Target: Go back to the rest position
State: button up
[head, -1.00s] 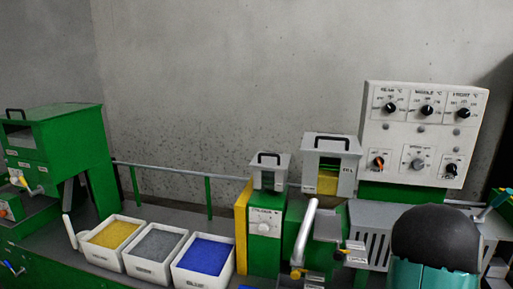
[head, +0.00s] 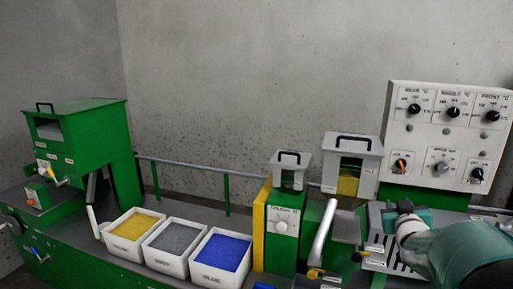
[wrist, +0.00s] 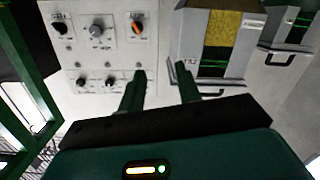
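My gripper (wrist: 161,78) shows in the wrist view with its two dark green fingers apart and nothing between them, so it is open and empty. The wrist view is upside down, and the white control panel (wrist: 98,45) and the clear-fronted hopper (wrist: 215,45) lie beyond the fingers. In the head view my teal arm (head: 465,255) reaches in at the lower right, in front of the machine. I cannot make out the fingers there.
Bins of yellow (head: 134,226), grey (head: 175,241) and blue (head: 220,253) granules stand on the bench. A small hopper (head: 290,170) and a large hopper (head: 352,165) stand near the dial panel (head: 445,135). A green machine (head: 80,145) stands at the left.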

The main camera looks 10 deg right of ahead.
jog(key=s+a+f+g+y, duration=0.1)
jog(key=s+a+g+y, duration=0.15)
jog(key=a, duration=0.65)
jog(key=s+a+g+y, duration=0.15)
jog(key=s+a, duration=0.25)
jog(key=a, duration=0.5)
jog(key=s+a+f+n+g+y, duration=0.1)
jog(key=s+a+f+g+y, duration=0.1)
jog(key=s+a, duration=0.6)
jog(key=s+a+f+n+g+y, duration=0.1)
jog(key=s+a+f+g, duration=0.1)
jog(key=s+a, duration=0.5)
jog(key=shift+s+a+f+n+g+y, duration=0.15)
jog(key=shift+s+a+n+g+y, duration=0.2)
jog(key=shift+s+g, duration=0.2)
